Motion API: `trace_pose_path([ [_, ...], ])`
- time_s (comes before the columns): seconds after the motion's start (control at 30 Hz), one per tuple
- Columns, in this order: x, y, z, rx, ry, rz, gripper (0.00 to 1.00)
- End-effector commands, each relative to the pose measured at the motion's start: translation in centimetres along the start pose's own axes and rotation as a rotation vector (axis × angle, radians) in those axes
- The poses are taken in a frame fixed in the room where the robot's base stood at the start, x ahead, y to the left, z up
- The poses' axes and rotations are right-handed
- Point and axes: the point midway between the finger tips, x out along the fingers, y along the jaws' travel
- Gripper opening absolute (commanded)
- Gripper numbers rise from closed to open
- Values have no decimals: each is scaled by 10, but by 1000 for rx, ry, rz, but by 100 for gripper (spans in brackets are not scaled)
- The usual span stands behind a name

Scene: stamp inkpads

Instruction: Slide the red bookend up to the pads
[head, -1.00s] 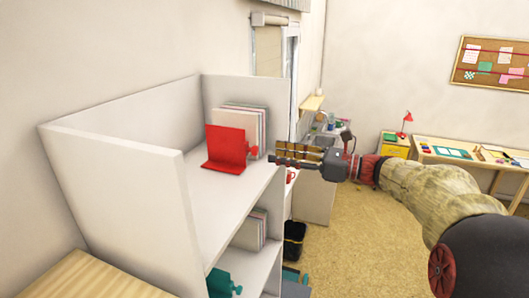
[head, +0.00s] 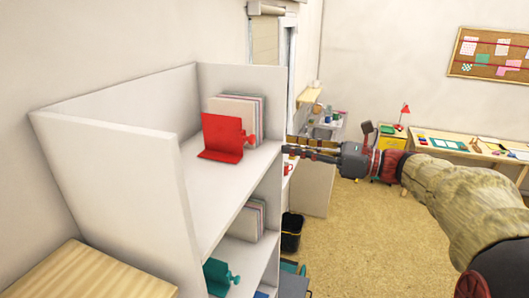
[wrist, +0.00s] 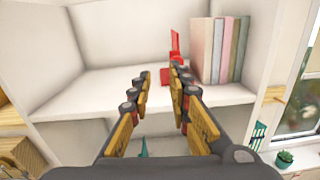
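The red bookend (head: 222,138) stands upright on the top shelf in the head view, its flat foot toward the left and a knob on its front side. It also shows in the wrist view (wrist: 175,46), partly hidden by a finger. The pads (head: 246,108) stand upright in a row just behind the bookend, against the shelf's end; in the wrist view the pads (wrist: 218,50) are to the bookend's right. My gripper (head: 287,150) is outside the shelf front, to the right of the bookend and apart from it. In the wrist view its fingers (wrist: 160,92) are spread and empty.
The white shelf unit (head: 150,150) has an end wall beyond the pads. The top shelf is bare left of the bookend. A lower shelf holds a teal bookend (head: 218,278) and more pads (head: 250,220). A window (wrist: 300,90) is at right in the wrist view.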

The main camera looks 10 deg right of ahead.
Motion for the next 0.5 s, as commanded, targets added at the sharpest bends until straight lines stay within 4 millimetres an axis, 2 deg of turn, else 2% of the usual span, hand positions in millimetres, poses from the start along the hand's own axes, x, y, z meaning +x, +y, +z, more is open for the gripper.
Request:
trace_pose_path([
  [0.1,-4,18,-6,189,-8,-11,10],
  [0.3,-8,39,-15,589,-27,-19,0],
  [0.5,-9,50,-29,1055,-43,-17,0],
])
